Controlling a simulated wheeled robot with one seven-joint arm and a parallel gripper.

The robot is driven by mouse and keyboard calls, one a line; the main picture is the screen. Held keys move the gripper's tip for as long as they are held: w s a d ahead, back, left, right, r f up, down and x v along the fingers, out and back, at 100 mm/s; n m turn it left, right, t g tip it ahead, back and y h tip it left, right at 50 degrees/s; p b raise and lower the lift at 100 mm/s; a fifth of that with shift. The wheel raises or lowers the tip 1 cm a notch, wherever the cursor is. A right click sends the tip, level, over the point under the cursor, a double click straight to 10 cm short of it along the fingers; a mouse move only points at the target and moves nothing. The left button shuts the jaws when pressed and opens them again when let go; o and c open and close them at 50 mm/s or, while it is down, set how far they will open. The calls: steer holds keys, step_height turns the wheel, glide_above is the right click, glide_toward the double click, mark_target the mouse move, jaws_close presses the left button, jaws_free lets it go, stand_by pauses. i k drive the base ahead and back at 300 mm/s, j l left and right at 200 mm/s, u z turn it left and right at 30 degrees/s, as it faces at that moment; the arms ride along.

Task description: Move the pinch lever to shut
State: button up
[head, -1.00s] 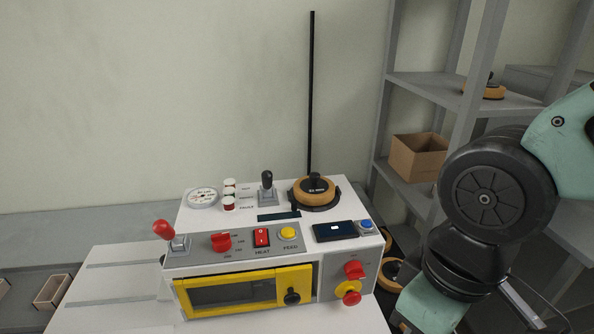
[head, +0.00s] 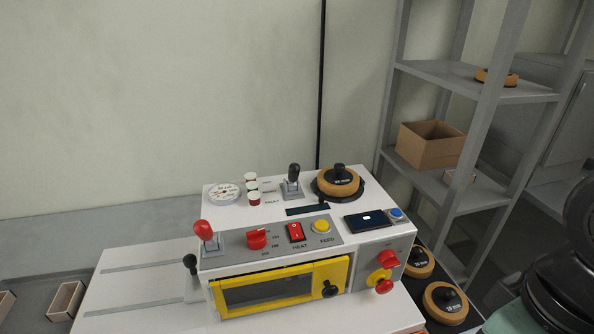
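The box-forming machine (head: 290,220) is white with a yellow-framed window (head: 280,288) on its front. It carries several levers, and their labels are too small for me to tell which is the pinch lever. A red-knobbed lever (head: 204,231) stands at the front left corner of the top, leaning slightly left. A black-knobbed lever (head: 294,176) stands nearly upright on a grey plate at the back of the top. Another black-knobbed lever (head: 191,264) sits low at the machine's left side. My gripper is out of view; only part of my arm shows at the right edge.
On the machine are a red dial (head: 257,239), red heat switch (head: 295,232), yellow feed button (head: 321,227), small screen (head: 370,222) and tan 50-marked disc (head: 338,180). Grey shelves with a cardboard box (head: 430,145) stand right. A white slotted table (head: 140,278) extends left.

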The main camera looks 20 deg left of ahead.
mark_target(295, 168)
steer(key=k+j+z, duration=0.15)
steer(key=k+j, duration=0.2)
steer(key=j, duration=0.3)
steer(key=k+j+z, duration=0.15)
steer(key=k+j, duration=0.25)
steer(key=j, duration=0.15)
steer(key=k+j+z, duration=0.15)
steer(key=k+j, duration=0.95)
steer(key=j, duration=0.25)
steer(key=k+j, duration=0.35)
steer(key=i+l+u, duration=0.2)
steer(key=i+l, duration=0.15)
steer(key=i+l+u, duration=0.15)
steer(key=i+l, duration=0.2)
steer(key=i+l+u, duration=0.2)
steer(key=i+l, duration=0.15)
steer(key=l, duration=0.15)
steer(key=i+l+u, duration=0.15)
steer(key=i+l, duration=0.15)
steer(key=l, duration=0.15)
